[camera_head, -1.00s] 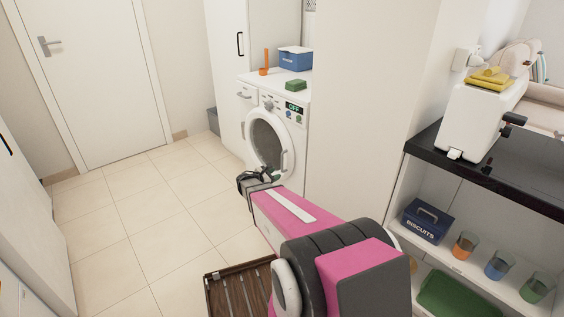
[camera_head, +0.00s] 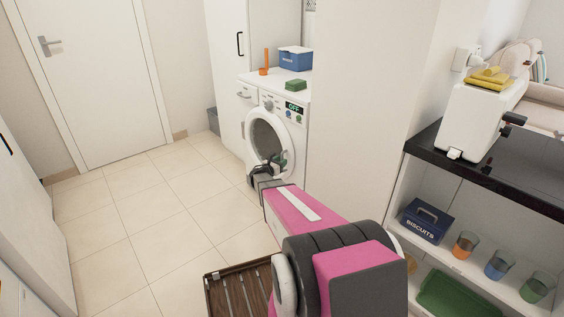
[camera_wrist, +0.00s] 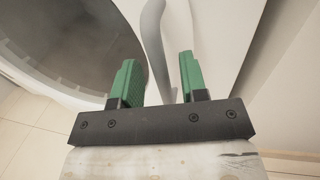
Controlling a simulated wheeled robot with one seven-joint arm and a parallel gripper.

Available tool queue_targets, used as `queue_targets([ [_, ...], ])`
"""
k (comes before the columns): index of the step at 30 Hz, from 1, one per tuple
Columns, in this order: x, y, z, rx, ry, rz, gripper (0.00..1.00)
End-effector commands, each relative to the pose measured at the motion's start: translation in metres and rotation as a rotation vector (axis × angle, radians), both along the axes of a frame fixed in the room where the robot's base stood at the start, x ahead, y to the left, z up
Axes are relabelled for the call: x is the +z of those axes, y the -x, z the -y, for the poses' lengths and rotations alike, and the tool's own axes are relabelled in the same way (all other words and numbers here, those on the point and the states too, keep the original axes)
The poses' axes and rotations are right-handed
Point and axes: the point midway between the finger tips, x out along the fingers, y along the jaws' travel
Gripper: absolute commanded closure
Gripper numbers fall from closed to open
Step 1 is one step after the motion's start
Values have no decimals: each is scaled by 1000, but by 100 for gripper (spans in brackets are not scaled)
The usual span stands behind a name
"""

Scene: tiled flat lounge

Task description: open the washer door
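The washer (camera_head: 292,126) is a white front loader with a round door (camera_head: 266,139) of dark glass, which looks shut. Its display reads OFF. The pale curved door handle (camera_wrist: 154,38) runs down the right side of the round glass (camera_wrist: 62,48) in the wrist view. My gripper (camera_head: 275,162) is at the lower right of the door. In the wrist view its green fingers (camera_wrist: 158,62) are apart, with the handle's lower part between them. I see gaps beside the handle; contact with either finger cannot be told.
A blue box (camera_head: 296,58), a green item (camera_head: 295,85) and an orange item (camera_head: 264,70) are on the washer. A white wall (camera_head: 355,110) stands close to its right. A dark wooden rack (camera_head: 238,290) is by my arm. The tiled floor (camera_head: 150,220) at left is clear.

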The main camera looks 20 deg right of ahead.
Motion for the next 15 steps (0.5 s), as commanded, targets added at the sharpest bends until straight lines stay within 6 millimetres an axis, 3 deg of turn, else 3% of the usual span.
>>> queue_targets([
  [6,0,-8,12,1,0,0,60],
  [14,0,-8,13,1,0,0,60],
  [15,0,-8,13,1,0,0,67],
])
